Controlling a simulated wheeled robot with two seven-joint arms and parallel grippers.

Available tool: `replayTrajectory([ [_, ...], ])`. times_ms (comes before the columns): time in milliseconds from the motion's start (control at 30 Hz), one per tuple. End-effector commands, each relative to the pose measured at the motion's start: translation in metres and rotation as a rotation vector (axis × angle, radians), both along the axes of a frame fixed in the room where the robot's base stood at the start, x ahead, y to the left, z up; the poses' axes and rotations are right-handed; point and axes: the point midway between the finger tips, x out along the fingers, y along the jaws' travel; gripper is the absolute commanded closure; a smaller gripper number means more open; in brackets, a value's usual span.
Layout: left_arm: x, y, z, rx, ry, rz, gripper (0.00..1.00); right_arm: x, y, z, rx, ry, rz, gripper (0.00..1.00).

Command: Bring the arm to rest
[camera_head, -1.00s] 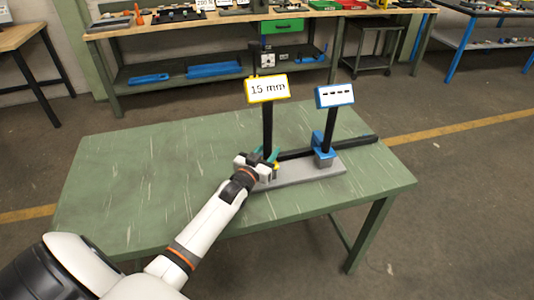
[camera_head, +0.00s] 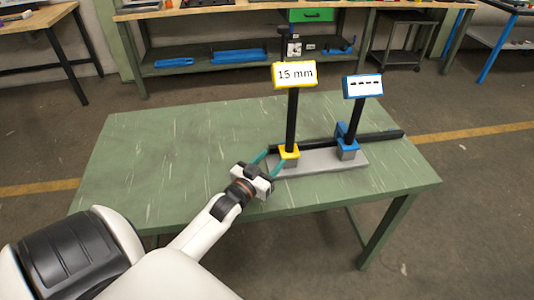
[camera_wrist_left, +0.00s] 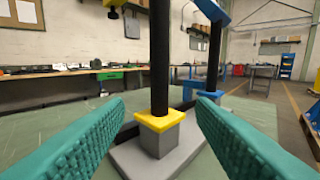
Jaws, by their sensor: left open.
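My left gripper (camera_head: 270,163) is open, its teal fingers apart, just left of a stand on the green table. In the left wrist view the gripper (camera_wrist_left: 160,128) has its fingers to either side of the yellow-collared post, apart from it. The black post with a yellow collar (camera_head: 289,152) carries a "15 mm" sign (camera_head: 295,74). A second post with a blue block (camera_head: 347,141) carries a dashed sign (camera_head: 362,86). Both stand on a grey base (camera_head: 318,164) with a black bar (camera_head: 376,137) running along it. My right gripper is not in view.
The green table (camera_head: 160,150) is bare left of the stand. A workbench (camera_head: 240,10) with blue trays (camera_head: 240,56) and a green drawer (camera_head: 311,15) stands behind, across the floor. A yellow line (camera_head: 440,130) crosses the floor.

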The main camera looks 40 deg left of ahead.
Motion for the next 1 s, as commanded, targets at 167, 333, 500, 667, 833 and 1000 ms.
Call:
replayTrajectory([
  [167, -0.012, -0.001, 0.001, 0.0, -0.002, 0.0, 0.5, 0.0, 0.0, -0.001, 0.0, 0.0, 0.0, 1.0],
  [333, -0.013, -0.001, 0.001, 0.0, -0.003, 0.0, 0.5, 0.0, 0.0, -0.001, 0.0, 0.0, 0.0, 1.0],
  [500, -0.013, -0.001, 0.001, 0.0, -0.003, 0.0, 0.5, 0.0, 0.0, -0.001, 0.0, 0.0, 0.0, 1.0],
  [667, -0.013, -0.001, 0.001, 0.0, -0.003, 0.0, 0.5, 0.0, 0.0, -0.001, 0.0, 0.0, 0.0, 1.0],
  [833, -0.015, -0.008, -0.004, -0.001, 0.037, -0.003, 0.5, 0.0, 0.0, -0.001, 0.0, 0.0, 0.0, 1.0],
  [1000, -0.038, -0.045, -0.035, 0.003, 0.271, -0.024, 0.5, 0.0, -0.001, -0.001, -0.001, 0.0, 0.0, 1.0],
])
